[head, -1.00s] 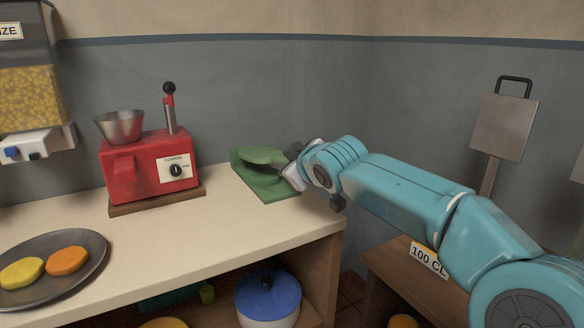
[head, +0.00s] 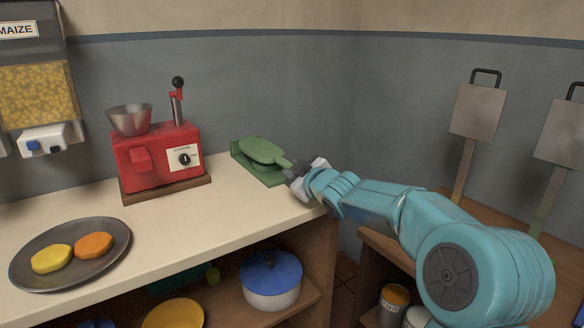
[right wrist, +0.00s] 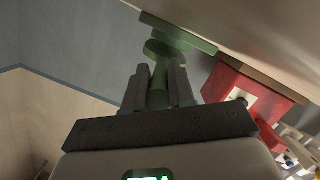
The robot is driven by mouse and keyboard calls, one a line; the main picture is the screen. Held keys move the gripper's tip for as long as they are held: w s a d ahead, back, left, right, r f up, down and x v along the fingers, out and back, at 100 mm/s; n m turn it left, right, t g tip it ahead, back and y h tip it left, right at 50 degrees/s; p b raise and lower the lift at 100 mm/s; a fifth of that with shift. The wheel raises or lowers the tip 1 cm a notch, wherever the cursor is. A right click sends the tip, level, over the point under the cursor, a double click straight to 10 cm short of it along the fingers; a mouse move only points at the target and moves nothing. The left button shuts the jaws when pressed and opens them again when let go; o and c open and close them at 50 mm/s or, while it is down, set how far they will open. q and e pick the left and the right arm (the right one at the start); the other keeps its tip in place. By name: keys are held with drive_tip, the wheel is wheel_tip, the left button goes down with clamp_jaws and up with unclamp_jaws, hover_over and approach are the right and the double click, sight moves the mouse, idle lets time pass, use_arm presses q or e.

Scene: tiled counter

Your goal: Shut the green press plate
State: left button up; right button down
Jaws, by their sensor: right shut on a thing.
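The green press plate (head: 262,150) is a round disc with a short handle (head: 286,163), over its green base (head: 268,178) at the back right of the counter. The plate lies fairly flat above the base; I cannot tell whether they touch. My right gripper (head: 297,170) is shut on the handle, at the right of the plate. In the right wrist view, the handle (right wrist: 159,78) sits between the two fingers of my gripper (right wrist: 158,88), with the plate (right wrist: 165,50) and the base (right wrist: 180,32) beyond. My left gripper is out of view.
A red grinder (head: 155,158) with a metal bowl and a lever stands left of the press. A dark plate (head: 110,255) with a yellow and an orange patty lies at the counter's front left. The bare counter (head: 225,215) between them is clear. A wall meets the counter behind.

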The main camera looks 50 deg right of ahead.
drive_tip(key=shift+w+a+f, duration=0.1)
drive_tip(key=shift+a+f, duration=0.1)
drive_tip(key=shift+f, duration=0.05)
drive_tip(key=c, duration=1.1)
unclamp_jaws()
drive_tip(key=shift+o, duration=0.7)
drive_tip(key=shift+a+r, duration=0.15)
drive_tip(key=shift+d, duration=0.2)
drive_tip(key=shift+s+a+r, duration=0.15)
drive_tip(key=shift+s+a, duration=0.05)
drive_tip(key=shift+s, duration=0.25)
drive_tip(key=p+v, duration=0.5)
drive_tip(key=v, duration=1)
drive_tip(key=shift+s, duration=0.25)
